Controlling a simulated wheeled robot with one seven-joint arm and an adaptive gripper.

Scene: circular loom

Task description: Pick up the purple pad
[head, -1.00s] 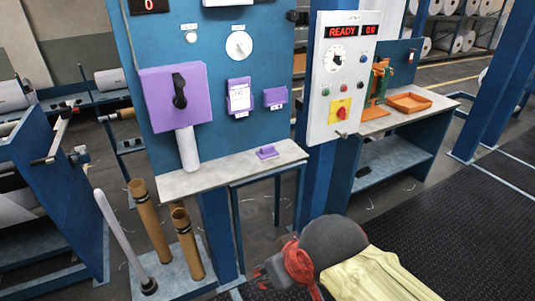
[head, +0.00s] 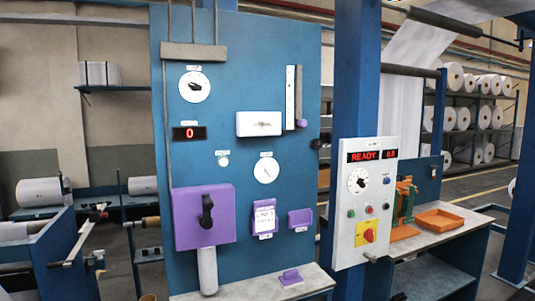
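A small purple pad (head: 290,278) with a raised grip lies on the pale grey shelf (head: 249,294) at the foot of the blue panel, right of the white tube. Other purple parts are on the panel above: a large purple box (head: 189,230) with a black handle, a purple holder with a white label (head: 265,216), and a smaller purple block (head: 300,218). My gripper is not in view, so its state and its distance from the pad cannot be seen.
A white control box (head: 365,200) with a READY display stands out on the blue post, right of the shelf. Beyond it, an orange tray (head: 441,222) and a green-and-orange device (head: 404,208) sit on a second bench. A white tube (head: 207,271) hangs under the purple box.

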